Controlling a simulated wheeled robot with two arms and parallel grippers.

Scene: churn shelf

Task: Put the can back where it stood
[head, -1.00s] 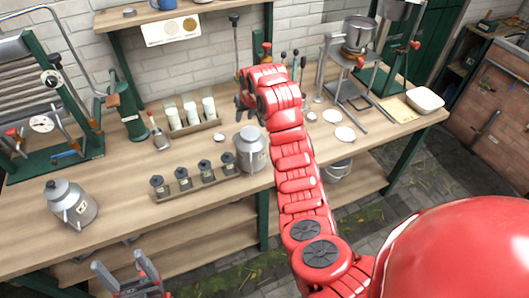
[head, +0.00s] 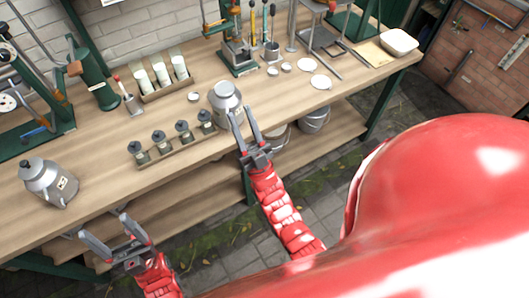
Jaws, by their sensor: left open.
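One can (head: 226,99) stands upright on the workbench, just beyond the right end of the small jar rack. The other can (head: 48,183) stands near the left front of the bench and has a pale label. My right gripper (head: 239,112) is open, its fingers spread at the front right of the first can. I cannot tell whether a finger touches it. My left gripper (head: 102,226) is open and empty at the bench's front edge, right of and below the labelled can.
A rack of several dark-lidded jars (head: 178,152) lies between the cans. Behind it are a rack of white bottles (head: 160,77) and a green press (head: 238,55). White discs (head: 320,82) lie to the right. Buckets (head: 314,118) stand on the lower shelf.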

